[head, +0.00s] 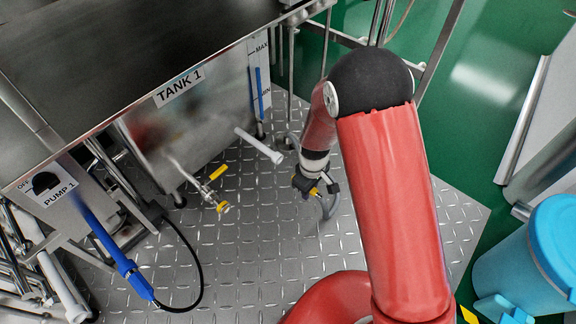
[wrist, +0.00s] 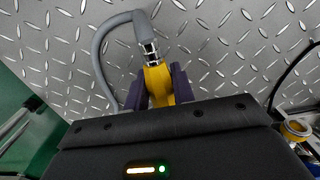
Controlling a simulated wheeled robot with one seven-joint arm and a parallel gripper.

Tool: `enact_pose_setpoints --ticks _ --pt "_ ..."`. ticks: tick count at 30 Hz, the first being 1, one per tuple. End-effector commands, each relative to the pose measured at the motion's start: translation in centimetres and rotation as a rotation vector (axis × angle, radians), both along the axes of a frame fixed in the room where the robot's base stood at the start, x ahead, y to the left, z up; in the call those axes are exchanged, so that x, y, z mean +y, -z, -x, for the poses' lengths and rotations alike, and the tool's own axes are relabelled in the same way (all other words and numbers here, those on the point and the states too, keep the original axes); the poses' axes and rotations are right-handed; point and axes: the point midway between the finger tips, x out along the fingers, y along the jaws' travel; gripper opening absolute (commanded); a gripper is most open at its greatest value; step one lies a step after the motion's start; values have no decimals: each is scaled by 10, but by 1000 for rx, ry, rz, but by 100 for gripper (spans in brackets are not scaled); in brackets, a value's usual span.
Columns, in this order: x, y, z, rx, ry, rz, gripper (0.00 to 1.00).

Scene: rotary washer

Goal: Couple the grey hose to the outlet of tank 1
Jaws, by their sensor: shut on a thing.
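The grey hose (wrist: 100,58) ends in a metal collar and a yellow coupling (wrist: 157,85) in the wrist view. My gripper (wrist: 160,88) has its two dark fingers shut on the yellow coupling. In the head view my gripper (head: 312,190) hangs above the metal floor, with part of the grey hose (head: 329,208) looping beside it. The outlet of tank 1 (head: 207,192) is a short pipe with a yellow lever and a yellow end fitting. It is left of my gripper and apart from it. A yellow-ringed fitting (wrist: 297,129) shows at the right edge in the wrist view.
Tank 1 (head: 205,110) stands at the upper left. A white pipe (head: 259,145) sticks out between the tank and my arm. A blue-handled tool with a black hose (head: 128,268) hangs below the pump 1 panel. A blue bin (head: 520,262) stands at right. The tread-plate floor is clear.

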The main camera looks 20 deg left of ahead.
Motion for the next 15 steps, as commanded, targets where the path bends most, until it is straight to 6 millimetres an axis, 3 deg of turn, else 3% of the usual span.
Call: enact_pose_setpoints --ticks 15 --pt "13 0 30 0 -3 0 0"
